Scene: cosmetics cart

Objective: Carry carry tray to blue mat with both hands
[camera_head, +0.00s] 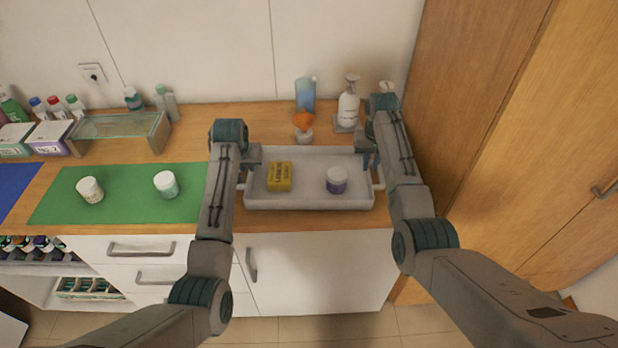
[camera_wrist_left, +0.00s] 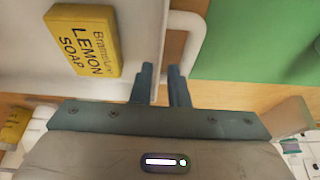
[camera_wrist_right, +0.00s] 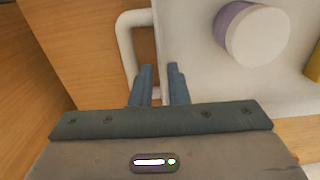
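The carry tray (camera_head: 310,200) is a grey-white tray with side handles, on the right part of the wooden counter. It holds a yellow lemon soap box (camera_head: 279,176) and a white-lidded purple jar (camera_head: 337,180). My left gripper (camera_head: 247,165) is at its left side, and the left wrist view shows its fingers (camera_wrist_left: 160,85) close together across the tray's side wall. My right gripper (camera_head: 370,160) is at the right side, its fingers (camera_wrist_right: 160,85) likewise narrow across the wall beside the handle. I cannot tell whether the tray is lifted. The blue mat (camera_head: 14,190) lies at the far left, partly cut off.
A green mat (camera_head: 125,200) with two jars (camera_head: 90,190) (camera_head: 166,185) lies between tray and blue mat. A glass-topped stand (camera_head: 118,127) is behind it. A pump bottle (camera_head: 348,105), an orange-topped jar (camera_head: 303,127) and a blue bottle (camera_head: 306,95) stand behind the tray. A wooden cabinet (camera_head: 480,120) bounds the right.

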